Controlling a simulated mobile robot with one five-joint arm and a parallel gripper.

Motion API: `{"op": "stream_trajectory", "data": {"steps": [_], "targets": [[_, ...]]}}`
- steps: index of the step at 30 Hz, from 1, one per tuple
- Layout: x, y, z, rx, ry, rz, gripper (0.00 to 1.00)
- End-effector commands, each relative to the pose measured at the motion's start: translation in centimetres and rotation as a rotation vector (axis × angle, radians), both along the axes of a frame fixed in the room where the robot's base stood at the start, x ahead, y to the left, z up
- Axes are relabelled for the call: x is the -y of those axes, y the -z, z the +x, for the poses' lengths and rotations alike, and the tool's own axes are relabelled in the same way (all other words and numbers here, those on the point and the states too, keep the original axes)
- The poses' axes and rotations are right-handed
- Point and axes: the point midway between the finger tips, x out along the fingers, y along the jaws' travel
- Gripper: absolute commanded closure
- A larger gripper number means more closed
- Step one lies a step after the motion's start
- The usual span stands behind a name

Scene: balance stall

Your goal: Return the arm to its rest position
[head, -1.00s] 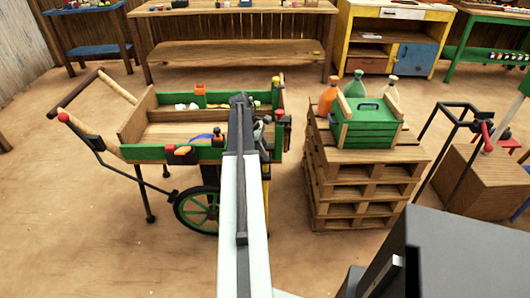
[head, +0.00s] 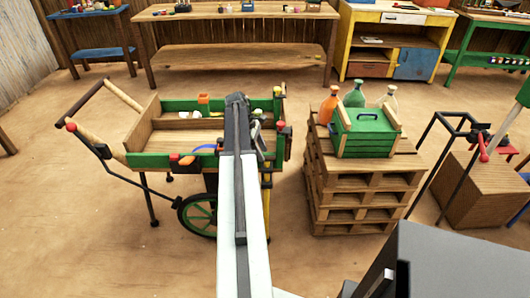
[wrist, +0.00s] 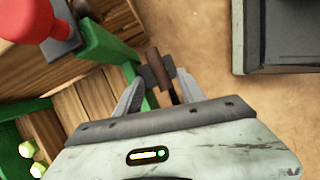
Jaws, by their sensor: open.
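My arm (head: 240,200) stretches forward over the right end of a wooden cart (head: 150,135) with green rails. My gripper (wrist: 160,75) shows in the wrist view with its two grey fingers apart. A dark brown, handle-like piece (wrist: 154,62) with a grey block shows between and beyond the fingertips; I cannot tell whether they touch it. In the head view the gripper is mostly hidden behind the arm's end. A green cart rail (wrist: 98,50) and a blurred red knob (wrist: 35,18) lie to the left in the wrist view.
Right of the cart stands a pallet stack (head: 350,190) bearing a green crate (head: 368,145) and bottles (head: 355,92). A black frame (head: 440,150) and a wooden box (head: 478,190) stand further right. Workbenches (head: 235,55) line the back. Bare floor (head: 100,230) lies at the left front.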

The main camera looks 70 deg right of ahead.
Motion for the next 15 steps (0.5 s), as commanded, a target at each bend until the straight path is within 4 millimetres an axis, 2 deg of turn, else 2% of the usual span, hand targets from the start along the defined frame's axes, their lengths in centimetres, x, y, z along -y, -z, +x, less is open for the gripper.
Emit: {"op": "stream_trajectory", "data": {"steps": [1,3,15], "targets": [[-0.02,-1.46,0.34,0.0,0.0,0.0,0.53],[-0.08,-1.78,0.61,0.0,0.0,0.0,0.53],[-0.13,-1.47,0.66,0.0,0.001,0.0,0.53]]}}
